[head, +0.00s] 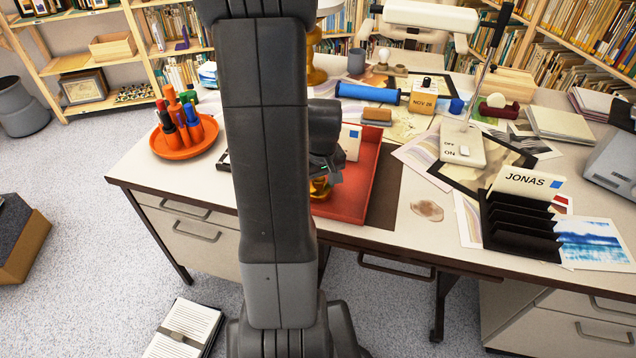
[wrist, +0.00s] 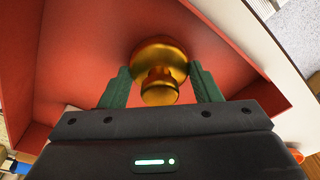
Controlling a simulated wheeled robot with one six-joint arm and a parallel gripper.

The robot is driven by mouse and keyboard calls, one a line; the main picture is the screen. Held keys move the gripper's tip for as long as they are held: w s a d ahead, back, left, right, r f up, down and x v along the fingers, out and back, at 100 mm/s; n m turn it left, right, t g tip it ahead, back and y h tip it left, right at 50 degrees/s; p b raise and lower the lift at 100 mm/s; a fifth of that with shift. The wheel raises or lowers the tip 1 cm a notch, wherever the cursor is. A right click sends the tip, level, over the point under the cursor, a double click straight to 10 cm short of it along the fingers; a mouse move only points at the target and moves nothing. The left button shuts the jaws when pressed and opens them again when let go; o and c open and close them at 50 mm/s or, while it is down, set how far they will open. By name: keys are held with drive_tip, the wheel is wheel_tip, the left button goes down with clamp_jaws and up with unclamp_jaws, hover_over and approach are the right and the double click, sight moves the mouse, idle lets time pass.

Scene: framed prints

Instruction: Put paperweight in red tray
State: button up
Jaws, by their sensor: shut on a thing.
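The paperweight (wrist: 160,58) is a round golden-brass piece with a knob. In the wrist view it sits between the two green fingers of my gripper (wrist: 162,88), which are shut on it. The red tray (wrist: 75,60) fills the view behind it, so the paperweight is over or inside the tray; whether it touches the tray floor I cannot tell. In the head view the red tray (head: 362,185) lies at the desk's front edge. A bit of the gold paperweight (head: 319,190) shows there beside my arm, which hides the tray's left part and most of my gripper.
An orange dish of markers (head: 188,140) stands left of my arm. A white card (head: 350,142) stands at the tray's back. A lamp base (head: 463,146), a black letter rack (head: 520,225) and prints lie to the right. A stain (head: 427,210) marks the bare desk front.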

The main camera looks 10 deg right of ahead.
sight(321, 181)
drive_tip(key=o, duration=1.3)
drive_tip(key=shift+f, duration=0.1)
drive_tip(key=r, duration=0.4)
drive_tip(key=s+r+p, duration=0.1)
drive_tip(key=r, duration=0.3)
drive_tip(key=r+p, duration=0.1)
drive_tip(key=r, duration=0.3)
drive_tip(key=shift+s+d+r, duration=0.15)
drive_tip(key=shift+s, duration=0.05)
